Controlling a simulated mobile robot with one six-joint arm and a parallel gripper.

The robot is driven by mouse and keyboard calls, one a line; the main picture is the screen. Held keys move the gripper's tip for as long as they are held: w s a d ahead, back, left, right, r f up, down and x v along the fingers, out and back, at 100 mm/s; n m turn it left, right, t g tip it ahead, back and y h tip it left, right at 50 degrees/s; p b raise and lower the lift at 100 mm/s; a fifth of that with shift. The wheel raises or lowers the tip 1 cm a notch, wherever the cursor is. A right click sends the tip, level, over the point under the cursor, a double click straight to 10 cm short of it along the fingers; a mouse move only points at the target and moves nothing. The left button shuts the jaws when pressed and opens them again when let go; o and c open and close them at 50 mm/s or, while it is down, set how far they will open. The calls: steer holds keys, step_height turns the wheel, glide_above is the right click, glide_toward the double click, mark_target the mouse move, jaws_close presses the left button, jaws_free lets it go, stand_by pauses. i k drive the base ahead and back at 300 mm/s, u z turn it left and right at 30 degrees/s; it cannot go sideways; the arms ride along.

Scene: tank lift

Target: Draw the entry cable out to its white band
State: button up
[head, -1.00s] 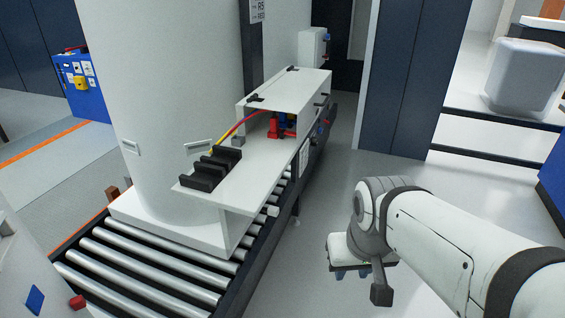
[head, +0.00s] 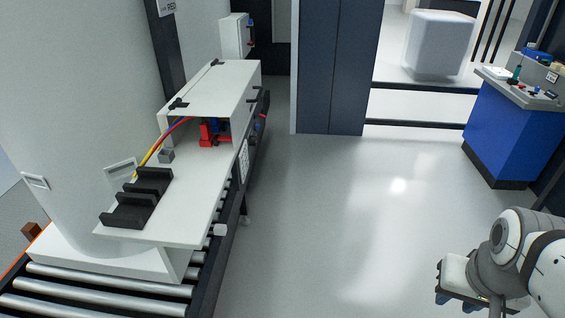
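Thin yellow, red and blue cables (head: 152,150) run along the white shelf (head: 190,205) into the open front of a white box (head: 212,85). I cannot tell which of them is the entry cable, and I make out no white band. A black slotted holder (head: 138,198) stands at the shelf's near end. Red and blue parts (head: 214,132) show inside the box. My gripper (head: 450,290) is at the lower right, over the floor and well apart from the shelf and cables. Its fingers are too small and partly cut off to tell their opening.
The shelf is beside a large white tank (head: 75,120) on a roller conveyor (head: 105,290). A blue control desk (head: 515,125) stands at the right. A dark cabinet (head: 335,65) stands at the back. The floor between shelf and arm is clear.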

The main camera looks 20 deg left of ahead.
mark_target(221, 230)
steer(key=z, duration=0.05)
steer(key=i, duration=3.55)
steer(key=u, duration=4.65)
steer(key=i, duration=0.95)
steer(key=z, duration=0.05)
